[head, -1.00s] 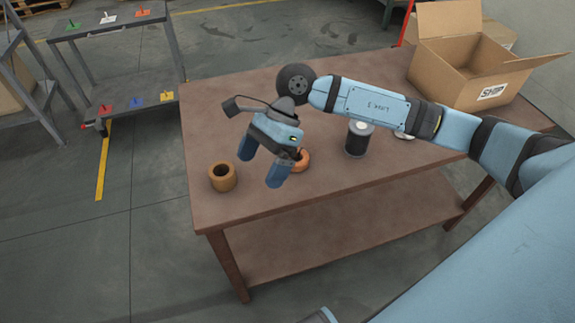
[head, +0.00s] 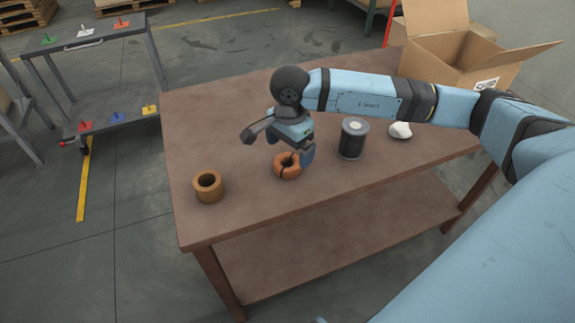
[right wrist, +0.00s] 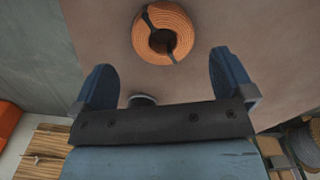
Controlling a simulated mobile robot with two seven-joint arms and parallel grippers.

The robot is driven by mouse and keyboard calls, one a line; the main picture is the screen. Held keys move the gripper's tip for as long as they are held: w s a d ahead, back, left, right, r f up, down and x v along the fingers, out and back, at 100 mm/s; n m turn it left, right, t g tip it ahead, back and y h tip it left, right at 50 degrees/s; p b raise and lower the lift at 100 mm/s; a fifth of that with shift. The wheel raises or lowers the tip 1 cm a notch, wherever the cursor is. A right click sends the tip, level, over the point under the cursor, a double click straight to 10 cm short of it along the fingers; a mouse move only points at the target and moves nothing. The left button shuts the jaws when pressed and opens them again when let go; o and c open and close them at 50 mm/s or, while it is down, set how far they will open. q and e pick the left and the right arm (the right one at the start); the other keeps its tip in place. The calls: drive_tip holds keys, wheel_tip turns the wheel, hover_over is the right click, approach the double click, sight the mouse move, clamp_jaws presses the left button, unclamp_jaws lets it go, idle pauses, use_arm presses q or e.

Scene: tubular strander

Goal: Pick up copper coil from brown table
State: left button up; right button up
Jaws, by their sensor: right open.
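The copper coil (head: 287,170) is an orange ring with dark bands, lying flat on the brown table (head: 225,220). My right gripper (head: 289,147) is above it, pointing down, and one finger overlaps the coil's upper right in the head view. In the right wrist view the coil (right wrist: 178,22) lies beyond the two spread fingers of the right gripper (right wrist: 163,70), roughly centred between them. The gripper is open and empty. My left gripper is not in view.
A tan hollow cylinder (head: 208,188) stands left of the coil. A black spool with a pale top (head: 353,140) and a white lump (head: 400,130) stand to the right. An open cardboard box (head: 450,62) is at the back right. The table's front left is clear.

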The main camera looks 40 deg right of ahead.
sight(288, 168)
drive_tip(key=f, duration=0.5)
drive_tip(key=shift+w+f, duration=0.15)
drive_tip(key=shift+w, duration=0.05)
drive_tip(key=shift+c, duration=0.5)
drive_tip(key=c, duration=1)
drive_tip(key=shift+o, duration=0.2)
